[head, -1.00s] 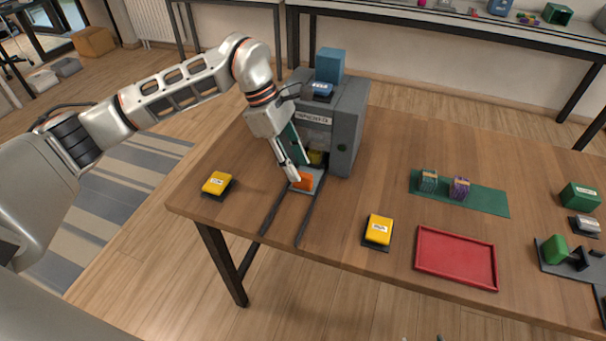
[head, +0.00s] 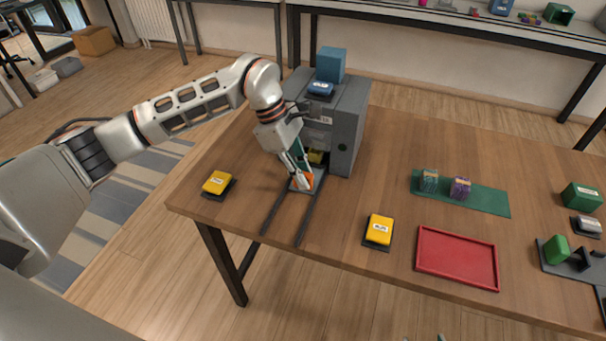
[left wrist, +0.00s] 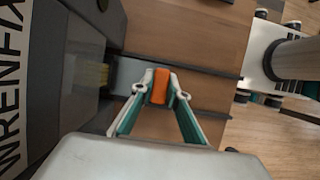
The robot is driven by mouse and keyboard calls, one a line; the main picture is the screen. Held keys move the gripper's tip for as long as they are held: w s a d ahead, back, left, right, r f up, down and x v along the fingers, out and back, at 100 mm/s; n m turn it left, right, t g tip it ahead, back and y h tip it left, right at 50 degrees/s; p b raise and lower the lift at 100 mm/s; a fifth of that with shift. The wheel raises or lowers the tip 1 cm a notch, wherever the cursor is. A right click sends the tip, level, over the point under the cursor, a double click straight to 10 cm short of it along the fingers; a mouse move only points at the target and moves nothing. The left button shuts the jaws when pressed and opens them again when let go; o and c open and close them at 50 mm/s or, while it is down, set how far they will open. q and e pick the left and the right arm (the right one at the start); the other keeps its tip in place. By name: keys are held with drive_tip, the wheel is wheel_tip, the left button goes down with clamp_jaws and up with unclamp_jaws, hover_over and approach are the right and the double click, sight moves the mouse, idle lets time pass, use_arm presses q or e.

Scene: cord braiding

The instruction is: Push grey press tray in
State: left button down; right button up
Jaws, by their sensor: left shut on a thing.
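The grey press tray (head: 320,174) sits on two dark rails in front of the grey press (head: 346,125). Its orange handle (head: 309,181) is at the front end. My left gripper (head: 303,183) is shut on this handle, and its fingers cover part of it. In the left wrist view the orange handle (left wrist: 160,87) stands between the two fingertips. The tray (left wrist: 130,72) leads from there into the press opening at left. A yellow thing (head: 316,156) shows inside the opening, partly hidden by the gripper. My right gripper does not clearly show.
The dark rails (head: 306,222) run towards the table's front edge. Yellow blocks on dark bases stand left (head: 218,183) and right (head: 379,229) of them. A red tray (head: 456,258) and a green mat (head: 489,200) lie further right. A blue box (head: 330,65) stands on the press.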

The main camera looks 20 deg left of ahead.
use_arm(q)
drive_tip(key=shift+w+r, duration=0.1)
drive_tip(key=shift+w, duration=0.65)
drive_tip(key=c, duration=2.2)
unclamp_jaws()
drive_tip(key=shift+o, duration=1.2)
drive_tip(key=shift+w, duration=0.1)
drive_tip(key=v, duration=1.2)
drive_tip(key=shift+s+d, duration=0.1)
drive_tip(key=shift+s, duration=0.1)
